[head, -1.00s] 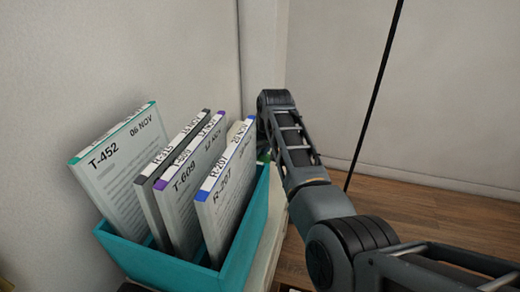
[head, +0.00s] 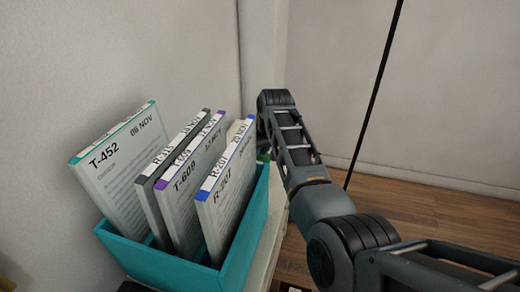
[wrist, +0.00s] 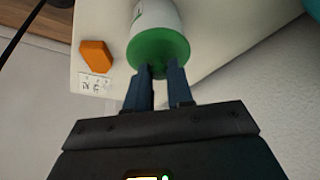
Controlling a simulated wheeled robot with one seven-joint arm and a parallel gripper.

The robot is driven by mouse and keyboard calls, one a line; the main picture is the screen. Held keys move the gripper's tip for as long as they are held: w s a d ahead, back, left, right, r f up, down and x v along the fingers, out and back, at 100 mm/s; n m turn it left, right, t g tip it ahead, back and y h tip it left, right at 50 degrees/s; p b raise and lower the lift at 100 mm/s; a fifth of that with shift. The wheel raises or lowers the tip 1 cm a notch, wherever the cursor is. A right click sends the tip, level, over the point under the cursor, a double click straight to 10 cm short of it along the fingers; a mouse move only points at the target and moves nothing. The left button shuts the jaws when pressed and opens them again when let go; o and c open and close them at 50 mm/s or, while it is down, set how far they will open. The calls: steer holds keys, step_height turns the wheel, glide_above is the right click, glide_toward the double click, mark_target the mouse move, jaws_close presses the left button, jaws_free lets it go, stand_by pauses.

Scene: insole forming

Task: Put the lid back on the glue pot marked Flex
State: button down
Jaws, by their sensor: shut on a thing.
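In the wrist view a white pot (wrist: 157,14) with a trace of green marking stands at the top centre. The marking is cut off, so I cannot read whether it says Flex. A round green lid (wrist: 158,48) is at the near end of the pot, covering it from this angle; I cannot tell whether it is fully seated. My gripper (wrist: 158,72) is shut on the lid at its near edge, the fingers close together. In the head view my gripper and the pot are hidden behind the folders and my arm.
A teal box (head: 180,266) with several upright folders (head: 190,180) stands beside my arm. In the wrist view an orange block (wrist: 96,57) and a small printed card (wrist: 96,84) lie on the white surface (wrist: 222,30). A dark cable (wrist: 22,28) runs at the left. A wall is close by.

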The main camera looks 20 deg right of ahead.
steer(key=c, duration=0.9)
jaws_free()
steer(key=shift+o, duration=0.3)
steer(key=o, duration=0.4)
steer(key=shift+r+p, duration=1.05)
steer(key=shift+r, duration=0.05)
steer(key=shift+r+p, duration=2.1)
steer(key=shift+r, duration=0.35)
